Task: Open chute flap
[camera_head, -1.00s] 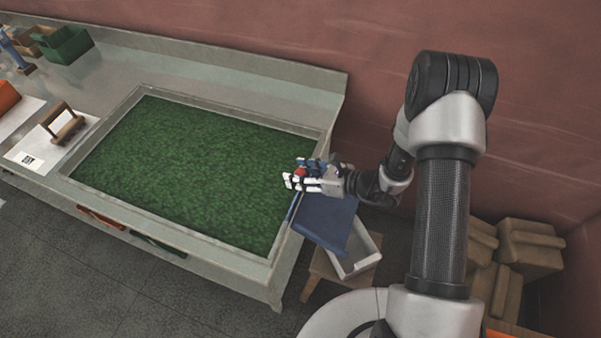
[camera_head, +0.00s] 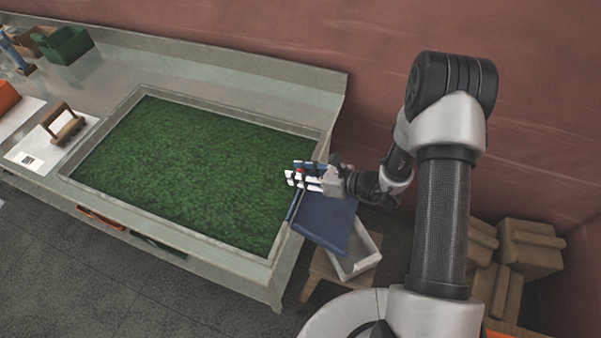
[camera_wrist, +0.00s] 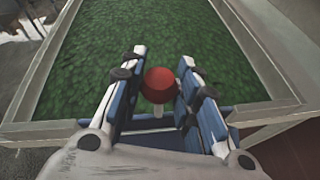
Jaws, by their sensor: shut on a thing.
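The chute (camera_head: 323,224) is a blue sloping piece at the right end of the green-filled tray (camera_head: 272,262). A round red knob (camera_wrist: 160,84) on a short pale stem stands between my fingers in the wrist view; it also shows small in the head view (camera_head: 299,170). A blue strip at the tray's near edge, at the base of the stem, looks like the flap (camera_wrist: 160,141). My gripper (camera_head: 301,176) is at the tray's right end, its blue and white fingers shut on the knob (camera_wrist: 158,92). The lower stem is partly hidden.
A white open bin (camera_head: 357,262) sits on a wooden stool (camera_head: 308,288) under the chute. A wooden-handled tool (camera_head: 67,126) and a green box (camera_head: 64,46) are on the bench's left.

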